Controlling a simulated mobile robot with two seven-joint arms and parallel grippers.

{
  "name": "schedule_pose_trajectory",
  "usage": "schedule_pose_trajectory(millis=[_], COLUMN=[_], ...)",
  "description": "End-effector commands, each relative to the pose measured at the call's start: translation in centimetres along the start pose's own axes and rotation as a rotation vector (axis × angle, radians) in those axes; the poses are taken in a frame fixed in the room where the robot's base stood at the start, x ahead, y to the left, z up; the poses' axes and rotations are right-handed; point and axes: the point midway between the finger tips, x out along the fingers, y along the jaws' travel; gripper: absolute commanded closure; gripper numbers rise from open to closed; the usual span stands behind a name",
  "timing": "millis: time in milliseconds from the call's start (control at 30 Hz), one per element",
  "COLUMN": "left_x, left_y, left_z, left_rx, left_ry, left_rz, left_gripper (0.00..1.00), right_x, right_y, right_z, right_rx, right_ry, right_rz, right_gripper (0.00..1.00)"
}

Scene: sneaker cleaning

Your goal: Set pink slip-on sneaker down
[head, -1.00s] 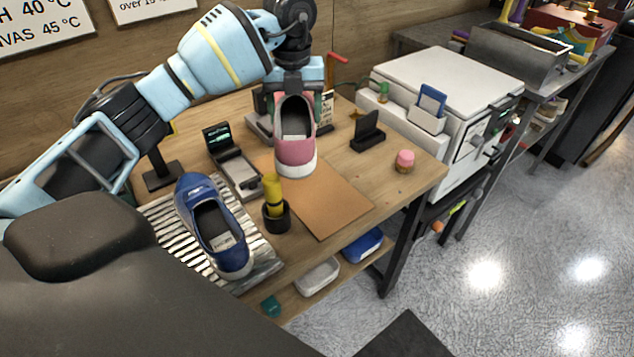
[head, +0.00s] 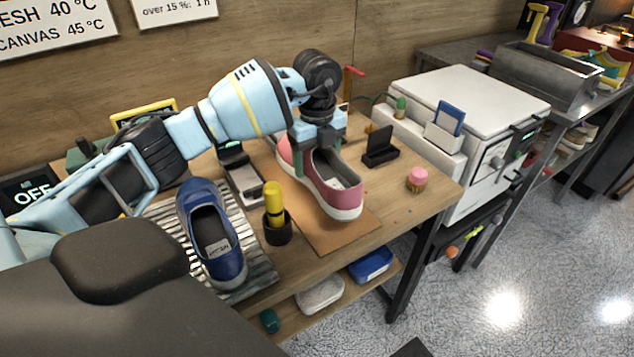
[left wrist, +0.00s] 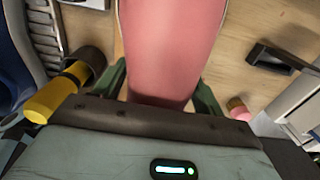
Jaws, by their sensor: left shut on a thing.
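The pink slip-on sneaker (head: 325,186) has a white sole and a dark opening. In the head view it is over the brown mat (head: 312,236), its near end pointing right and toward me. My left gripper (head: 318,143) is shut on the sneaker at its far part. In the left wrist view the sneaker (left wrist: 172,50) fills the middle, between the green fingers. Whether its sole touches the mat I cannot tell. My right gripper is not in view.
A blue sneaker (head: 211,235) lies on a slatted metal rack (head: 263,276) at left. A yellow-handled tool (head: 274,198) stands in a dark cup. A black holder (head: 380,150) and a pink-topped jar (head: 417,180) stand at right. A white machine (head: 470,90) stands beyond.

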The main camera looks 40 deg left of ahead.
Motion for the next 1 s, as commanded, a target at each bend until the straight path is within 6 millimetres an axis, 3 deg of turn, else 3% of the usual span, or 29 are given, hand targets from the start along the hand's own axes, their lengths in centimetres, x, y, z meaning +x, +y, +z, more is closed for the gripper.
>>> schedule_pose_trajectory(millis=[100, 433, 667, 1000], left_x=[1.4, 2.6, 5.5, 5.8], left_y=[0.0, 0.0, 0.0, 0.0], left_z=[0.0, 0.0, 0.0, 0.0], left_rx=[0.000, 0.001, 0.001, 0.001], left_ry=[0.000, 0.000, 0.001, 0.000], left_rz=[-0.001, -0.002, 0.000, -0.003], left_gripper=[0.61, 0.61, 0.61, 0.61], right_x=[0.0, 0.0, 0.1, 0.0], right_y=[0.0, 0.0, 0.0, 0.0], right_z=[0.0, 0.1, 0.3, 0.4], right_rx=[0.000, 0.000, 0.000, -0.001], right_ry=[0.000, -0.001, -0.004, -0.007], right_rz=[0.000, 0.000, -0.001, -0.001], right_gripper=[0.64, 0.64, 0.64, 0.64])
